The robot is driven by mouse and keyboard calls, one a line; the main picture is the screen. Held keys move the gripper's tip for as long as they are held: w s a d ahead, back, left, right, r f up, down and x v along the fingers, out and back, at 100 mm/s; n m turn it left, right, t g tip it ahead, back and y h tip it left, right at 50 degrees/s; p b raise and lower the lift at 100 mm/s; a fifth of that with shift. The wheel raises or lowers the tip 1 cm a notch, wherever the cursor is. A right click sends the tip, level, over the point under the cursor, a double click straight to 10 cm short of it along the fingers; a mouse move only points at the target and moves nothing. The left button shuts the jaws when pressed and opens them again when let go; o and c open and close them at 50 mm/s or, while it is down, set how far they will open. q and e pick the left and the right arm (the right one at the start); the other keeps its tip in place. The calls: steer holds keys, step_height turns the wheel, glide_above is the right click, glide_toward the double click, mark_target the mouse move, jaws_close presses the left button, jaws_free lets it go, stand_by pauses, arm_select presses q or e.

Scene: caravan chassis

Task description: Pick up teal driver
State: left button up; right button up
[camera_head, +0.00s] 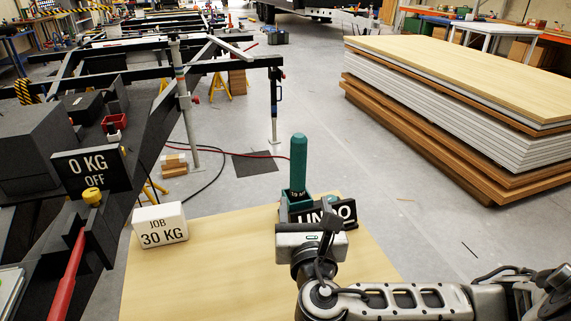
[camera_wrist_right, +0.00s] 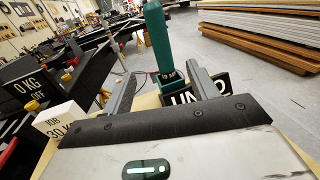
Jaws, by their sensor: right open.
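The teal driver (camera_head: 298,165) stands upright at the far side of the light wooden tabletop, its thick rounded handle pointing up. Its lower part sits in or behind a small teal block with a small label, partly hidden by my gripper. It also shows in the right wrist view (camera_wrist_right: 157,38), leaning in the picture, between the lines of my two fingers. My right gripper (camera_head: 306,222) is open and empty, low over the tabletop on the near side of the driver; its fingers (camera_wrist_right: 162,88) are apart. I cannot tell whether they touch it. My left gripper is not in view.
A black sign (camera_head: 341,213), its lettering partly covered, stands right beside the driver. A white "JOB 30 KG" block (camera_head: 160,225) stands on the tabletop (camera_head: 215,270) at left. A black "0 KG OFF" sign (camera_head: 90,172) and red bar (camera_head: 68,280) are further left. Stacked panels (camera_head: 460,100) lie at right.

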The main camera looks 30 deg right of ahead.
mark_target(299, 163)
steer(key=x, duration=0.9)
steer(key=shift+w+d+r, duration=0.25)
steer(key=shift+d+r, duration=0.05)
steer(key=shift+d, duration=0.1)
steer(key=p+x, duration=0.1)
steer(key=x, duration=0.4)
steer(key=shift+w+r, duration=0.1)
steer(key=shift+w, duration=0.2)
jaws_close()
steer(key=shift+r, duration=0.2)
